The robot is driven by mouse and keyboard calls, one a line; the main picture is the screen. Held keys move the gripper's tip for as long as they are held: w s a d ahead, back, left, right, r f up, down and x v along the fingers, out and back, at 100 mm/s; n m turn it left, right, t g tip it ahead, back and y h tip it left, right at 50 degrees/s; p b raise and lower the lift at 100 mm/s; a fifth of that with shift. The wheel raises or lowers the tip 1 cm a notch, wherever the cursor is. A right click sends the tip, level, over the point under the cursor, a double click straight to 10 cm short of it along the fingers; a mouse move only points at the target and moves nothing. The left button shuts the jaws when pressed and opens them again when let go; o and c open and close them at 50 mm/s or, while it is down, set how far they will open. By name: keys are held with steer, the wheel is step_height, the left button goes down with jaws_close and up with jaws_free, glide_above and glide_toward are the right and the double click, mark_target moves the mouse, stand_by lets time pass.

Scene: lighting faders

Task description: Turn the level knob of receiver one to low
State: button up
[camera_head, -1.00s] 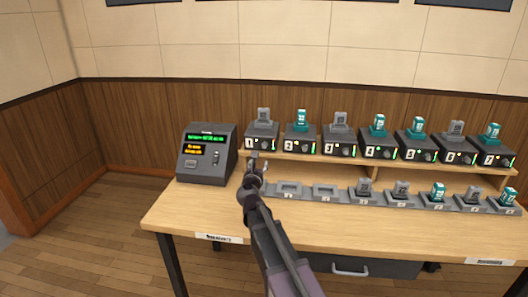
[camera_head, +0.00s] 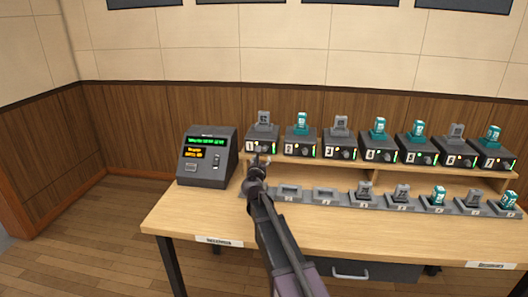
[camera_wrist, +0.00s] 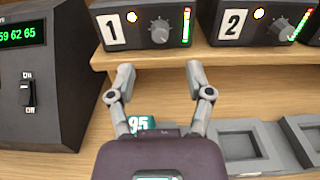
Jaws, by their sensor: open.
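Receiver one (camera_head: 262,140) is a dark box labelled 1 on the raised shelf, with a grey pack standing on top. In the wrist view its front shows the label 1, a lit yellow lamp, the grey level knob (camera_wrist: 160,31) and a lit green-to-red bar (camera_wrist: 186,25). My gripper (camera_head: 260,161) is just below and in front of receiver one. In the wrist view my gripper (camera_wrist: 162,82) is open, its two fingers apart below the knob and not touching it. A teal piece marked 95 (camera_wrist: 141,124) shows partly between the fingers, mostly hidden.
Receiver two (camera_wrist: 258,22) stands right of receiver one, with several more along the shelf (camera_head: 345,163). A dark console (camera_head: 206,155) with green and amber displays stands at the left. A row of grey charging slots (camera_head: 325,195) lies on the table below the shelf, some empty.

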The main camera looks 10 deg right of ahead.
mark_target(264, 150)
steer(key=x, duration=0.7)
steer(key=shift+w, duration=0.3)
steer(key=shift+c, duration=0.2)
jaws_close()
